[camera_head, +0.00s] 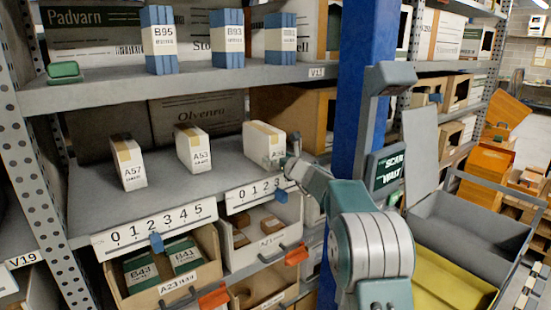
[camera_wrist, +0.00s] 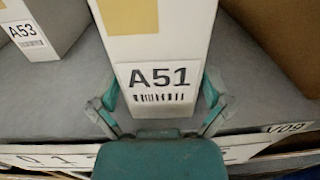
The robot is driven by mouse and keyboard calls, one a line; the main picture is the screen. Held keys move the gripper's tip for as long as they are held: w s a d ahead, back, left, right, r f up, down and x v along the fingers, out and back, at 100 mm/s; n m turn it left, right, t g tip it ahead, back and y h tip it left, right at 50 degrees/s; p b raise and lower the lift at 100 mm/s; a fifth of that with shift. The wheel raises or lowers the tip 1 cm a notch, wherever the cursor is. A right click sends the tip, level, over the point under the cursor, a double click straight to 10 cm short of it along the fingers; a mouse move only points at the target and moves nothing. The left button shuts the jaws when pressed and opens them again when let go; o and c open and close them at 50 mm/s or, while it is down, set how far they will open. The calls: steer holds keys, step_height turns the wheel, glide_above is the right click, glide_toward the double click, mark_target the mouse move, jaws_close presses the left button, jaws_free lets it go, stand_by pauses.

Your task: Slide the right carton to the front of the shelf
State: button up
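The right carton, labelled A51 (camera_wrist: 160,50), is white with a tan strip on top and stands upright on the grey shelf (camera_head: 85,205). In the head view the right carton (camera_head: 258,140) is partly hidden by my arm. My gripper (camera_wrist: 160,92) is at its front face, with one finger at each side of the label. The fingertips lie close against the carton's edges; whether they press on it is unclear. My gripper also shows in the head view (camera_head: 291,160). Carton A53 (camera_head: 193,150) and carton A57 (camera_head: 128,163) stand to the left.
A numbered white strip (camera_head: 155,230) runs along the shelf's front edge. Open bins (camera_head: 165,270) sit below. A blue post (camera_head: 361,80) rises just right of the carton. Larger boxes (camera_head: 195,112) stand behind. Bare shelf lies between the cartons.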

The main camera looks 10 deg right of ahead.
steer(key=v, duration=1.2)
steer(key=shift+f, duration=0.1)
steer(key=s+a+n+g+y, duration=0.1)
steer(key=s+a+n+g, duration=0.3)
steer(key=s+a+n, duration=0.45)
steer(key=s+a+n+g+y, duration=0.1)
steer(key=s+a+n+g, duration=0.4)
steer(key=s+n, duration=0.55)
steer(key=s+d+f+n+h, duration=0.1)
steer(key=s+n, duration=0.3)
steer(key=s, duration=0.4)
steer(key=s+d+f+n+g+h, duration=0.1)
steer(key=s+f+n+h, duration=0.3)
steer(key=s, duration=0.4)
steer(key=s+d+f+n+g+h, duration=0.1)
steer(key=s+d+f+n+h, duration=0.2)
steer(key=s, duration=0.5)
steer(key=shift+n, duration=0.9)
